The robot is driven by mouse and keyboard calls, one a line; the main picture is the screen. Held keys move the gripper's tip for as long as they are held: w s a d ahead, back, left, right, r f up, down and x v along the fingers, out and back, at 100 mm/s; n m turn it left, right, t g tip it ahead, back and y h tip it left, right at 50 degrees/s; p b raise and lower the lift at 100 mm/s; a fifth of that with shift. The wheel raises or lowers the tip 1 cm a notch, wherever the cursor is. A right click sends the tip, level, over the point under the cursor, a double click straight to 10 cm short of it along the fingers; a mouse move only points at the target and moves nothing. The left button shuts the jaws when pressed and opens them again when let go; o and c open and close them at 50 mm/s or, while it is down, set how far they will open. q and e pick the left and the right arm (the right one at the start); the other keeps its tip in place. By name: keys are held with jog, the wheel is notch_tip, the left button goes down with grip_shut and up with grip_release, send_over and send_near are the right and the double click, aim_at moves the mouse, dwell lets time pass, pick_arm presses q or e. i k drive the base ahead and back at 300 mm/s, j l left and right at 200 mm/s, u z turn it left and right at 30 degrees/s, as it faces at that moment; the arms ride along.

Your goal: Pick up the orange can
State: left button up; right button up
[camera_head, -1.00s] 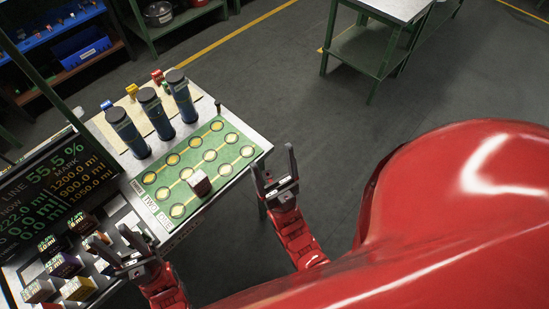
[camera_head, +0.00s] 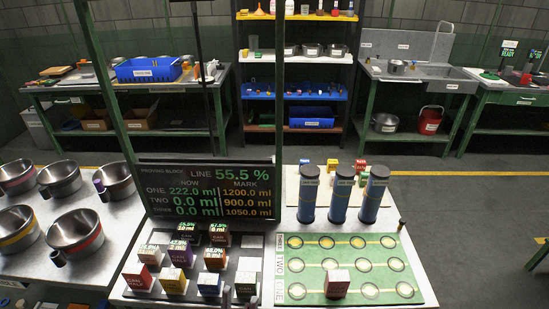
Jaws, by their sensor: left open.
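I cannot pick out an orange can with certainty. A dark red block (camera_head: 337,284) with a pale top stands on the green mat (camera_head: 311,277) marked with rows of round spots. My right gripper is out of view.
Three dark blue cylinders (camera_head: 342,195) stand behind the mat, with small coloured pieces (camera_head: 359,166) beyond. A display screen (camera_head: 212,190) rises behind the blocks. Metal pots (camera_head: 75,233) stand on the left table. Shelves (camera_head: 297,76) and a sink bench (camera_head: 418,72) line the back. Right floor is open.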

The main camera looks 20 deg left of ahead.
aim_at(214, 257)
jog(key=u, duration=1.05)
